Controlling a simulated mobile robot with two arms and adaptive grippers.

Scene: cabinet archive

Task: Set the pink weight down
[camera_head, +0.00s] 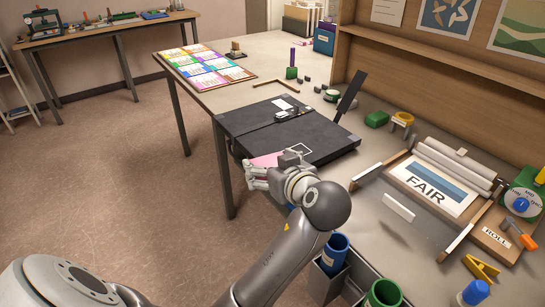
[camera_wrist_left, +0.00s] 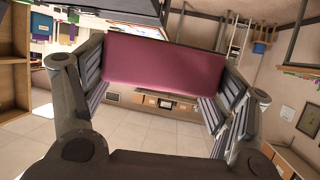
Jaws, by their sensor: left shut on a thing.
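The pink weight (camera_head: 265,159) shows in the head view as a small pink patch at the near left edge of the black board, just beyond my left gripper (camera_head: 262,172). In the left wrist view the weight (camera_wrist_left: 165,65) is a broad, dull pink block spanning the space between the two fingers. My left gripper is shut on it. The gripper hides much of the weight in the head view, and I cannot tell whether the weight touches the board. My right gripper is not in view.
The black board (camera_head: 262,143) lies on the table with a raised black lever (camera_head: 350,93) and a white outlined square. A FAIR print (camera_head: 432,188) in a frame is to the right. A coloured sheet (camera_head: 205,66) lies further back.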

